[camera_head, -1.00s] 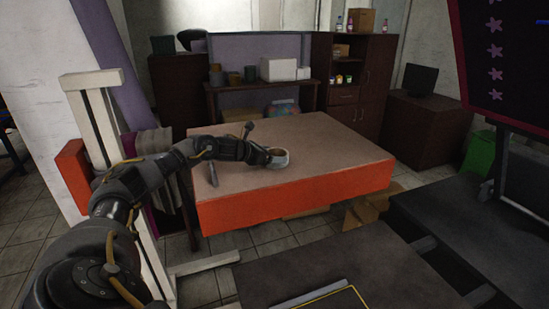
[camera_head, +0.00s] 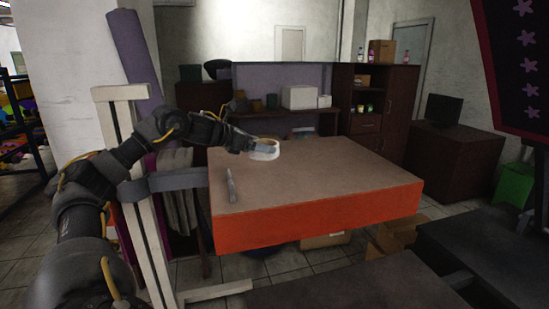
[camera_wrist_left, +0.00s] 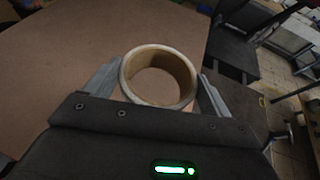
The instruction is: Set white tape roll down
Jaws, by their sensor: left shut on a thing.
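The white tape roll (camera_head: 266,156) is at the far left part of the orange-sided table (camera_head: 330,208), near its back edge. My left gripper (camera_head: 259,149) is shut on it. In the left wrist view the roll (camera_wrist_left: 178,68) sits between the two grey fingers (camera_wrist_left: 160,90), one on each side, with its brown inner wall and open hole showing. The brown tabletop is seen through the hole and around it. I cannot tell whether the roll touches the table or is just above it. My right gripper is not in view.
A grey tool-like object (camera_head: 230,186) lies near the table's left edge. The middle and right of the tabletop are clear. A white post (camera_head: 135,210) stands beside the table at left. Behind are a shelf with a white box (camera_head: 299,97) and a dark cabinet (camera_head: 382,115).

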